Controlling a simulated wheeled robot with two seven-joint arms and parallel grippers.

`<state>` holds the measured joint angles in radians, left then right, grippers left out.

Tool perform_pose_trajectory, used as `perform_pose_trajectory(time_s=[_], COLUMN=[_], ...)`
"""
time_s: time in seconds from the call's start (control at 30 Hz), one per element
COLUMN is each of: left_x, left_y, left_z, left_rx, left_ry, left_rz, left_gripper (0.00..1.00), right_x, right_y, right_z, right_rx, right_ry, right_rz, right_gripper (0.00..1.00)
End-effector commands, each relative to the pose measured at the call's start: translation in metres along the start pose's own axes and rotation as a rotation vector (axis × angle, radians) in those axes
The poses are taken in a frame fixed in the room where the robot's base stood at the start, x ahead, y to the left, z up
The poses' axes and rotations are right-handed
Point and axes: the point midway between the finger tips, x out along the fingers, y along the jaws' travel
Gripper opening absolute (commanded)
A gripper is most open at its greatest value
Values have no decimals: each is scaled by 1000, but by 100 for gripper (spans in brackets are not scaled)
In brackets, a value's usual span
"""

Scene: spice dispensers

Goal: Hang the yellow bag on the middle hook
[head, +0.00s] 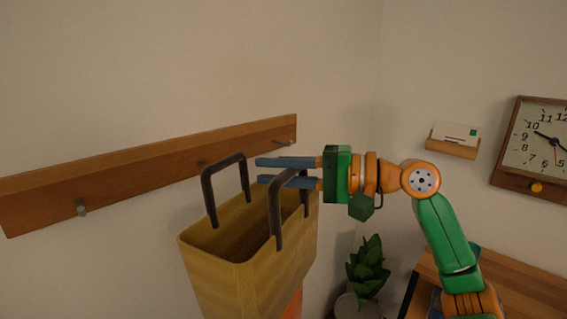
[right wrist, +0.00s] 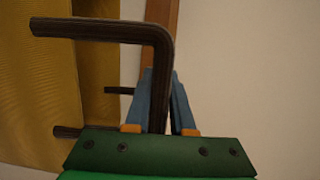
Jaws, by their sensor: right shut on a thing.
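The yellow bag (head: 250,262) hangs upright in the air in front of the wall, with two dark stiff handles. My right gripper (head: 270,173) is shut on the right-hand handle (head: 276,210). The right wrist view shows the handle (right wrist: 158,85) between the blue fingers (right wrist: 165,100), with the bag (right wrist: 50,90) to the left. The left handle (head: 207,195) stands free in front of the wooden rack (head: 130,170). The middle hook (head: 203,162) is only faintly visible, just above the left handle. My left gripper is not in view.
A plant (head: 367,265) stands at the lower right by a wooden table (head: 510,282). A small card holder (head: 453,147) and a clock (head: 540,145) are on the right wall. Something orange (head: 293,304) shows partly behind the bag. The wall above the rack is clear.

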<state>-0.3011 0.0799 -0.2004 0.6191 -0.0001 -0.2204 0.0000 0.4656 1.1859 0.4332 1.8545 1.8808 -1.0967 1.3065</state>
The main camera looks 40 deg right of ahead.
Motion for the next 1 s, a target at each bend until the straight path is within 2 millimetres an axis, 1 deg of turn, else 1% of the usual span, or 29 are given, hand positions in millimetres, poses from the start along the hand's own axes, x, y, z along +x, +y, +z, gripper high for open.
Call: perform_pose_trajectory(time_s=[0.03,0.67,0.73,0.87,1.0], left_x=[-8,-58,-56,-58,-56], left_y=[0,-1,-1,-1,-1], left_z=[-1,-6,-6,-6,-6], left_rx=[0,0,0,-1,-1], left_ry=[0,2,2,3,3], left_rz=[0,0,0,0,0], left_gripper=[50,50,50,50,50], right_x=[3,49,53,59,61], right_y=[-5,-4,3,9,16], right_z=[-2,-26,-28,-31,-32], right_rx=[3,2,2,1,1], right_ry=[-1,0,0,-1,0], right_rz=[-3,-2,-2,-2,-1], right_gripper=[0,0,0,0,0])
